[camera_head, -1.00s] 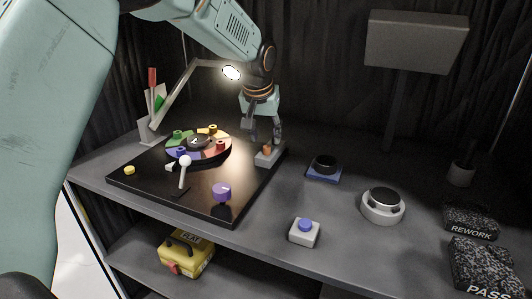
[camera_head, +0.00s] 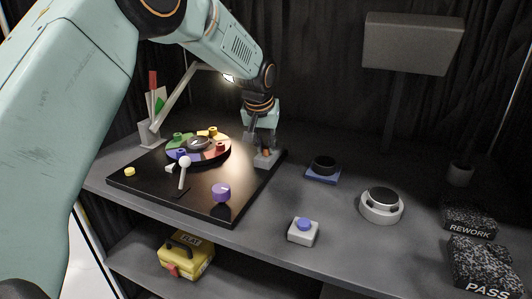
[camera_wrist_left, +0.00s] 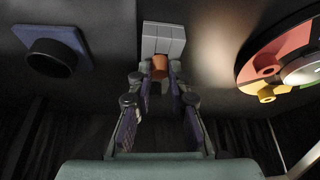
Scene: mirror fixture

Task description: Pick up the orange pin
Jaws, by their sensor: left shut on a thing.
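The orange pin (camera_wrist_left: 160,67) stands in a small grey block at the right edge of the black board. In the left wrist view it sits between the fingertips of my left gripper (camera_wrist_left: 160,80). In the head view the left gripper (camera_head: 262,146) is low over the block (camera_head: 268,158), and only a little of the orange pin (camera_head: 266,152) shows past the fingers. The fingers are shut on the pin, which is still at the block. My right gripper is not in view.
The black board (camera_head: 225,205) carries a colored wheel (camera_head: 222,158), a white-knobbed lever (camera_head: 185,163) and a purple knob (camera_head: 221,193). A blue-based black cylinder (camera_head: 324,165), a white round device (camera_head: 381,205) and a blue button box (camera_head: 303,230) stand to the right.

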